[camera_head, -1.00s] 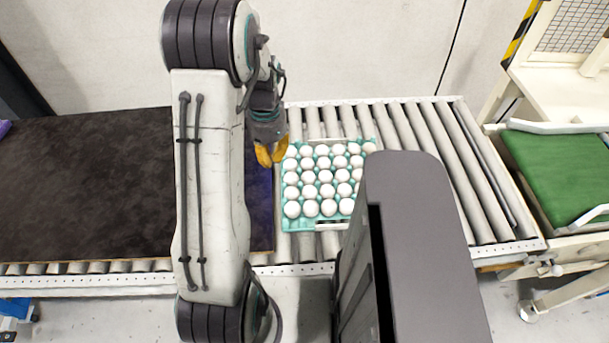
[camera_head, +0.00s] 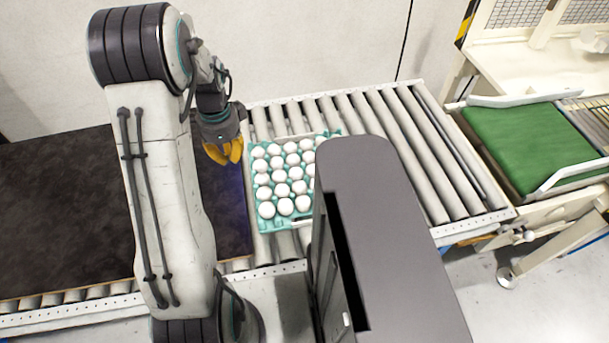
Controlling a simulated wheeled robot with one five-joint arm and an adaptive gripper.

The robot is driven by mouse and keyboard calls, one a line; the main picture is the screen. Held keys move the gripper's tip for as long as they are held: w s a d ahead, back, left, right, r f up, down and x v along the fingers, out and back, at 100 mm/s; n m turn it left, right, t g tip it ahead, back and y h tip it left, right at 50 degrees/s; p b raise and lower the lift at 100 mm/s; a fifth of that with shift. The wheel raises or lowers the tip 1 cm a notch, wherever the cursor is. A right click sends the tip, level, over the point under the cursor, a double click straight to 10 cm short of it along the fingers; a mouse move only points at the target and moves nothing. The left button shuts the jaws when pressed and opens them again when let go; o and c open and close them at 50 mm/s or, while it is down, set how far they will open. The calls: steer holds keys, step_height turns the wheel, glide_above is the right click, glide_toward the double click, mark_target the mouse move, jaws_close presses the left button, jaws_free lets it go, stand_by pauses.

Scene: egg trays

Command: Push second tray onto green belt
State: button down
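A teal egg tray (camera_head: 264,225) filled with white eggs sits on the grey roller conveyor, just right of the dark mat's edge. Its right part is hidden behind a grey upright part of my body. My gripper (camera_head: 224,153), with yellow fingers, hangs just left of the tray's far left corner, close to it. The fingers look close together, but whether they are shut is unclear. I cannot tell whether they touch the tray. The green belt (camera_head: 530,145) lies at the far right, past the end of the rollers, and is empty.
The roller conveyor (camera_head: 410,150) is clear between the tray and its right end. A dark mat (camera_head: 60,220) covers the left side of the conveyor. White guide rails (camera_head: 525,99) flank the green belt. A pale wall stands behind.

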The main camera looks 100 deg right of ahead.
mark_target(239, 191)
steer(key=shift+f+b, duration=4.45)
steer(key=shift+f, duration=1.5)
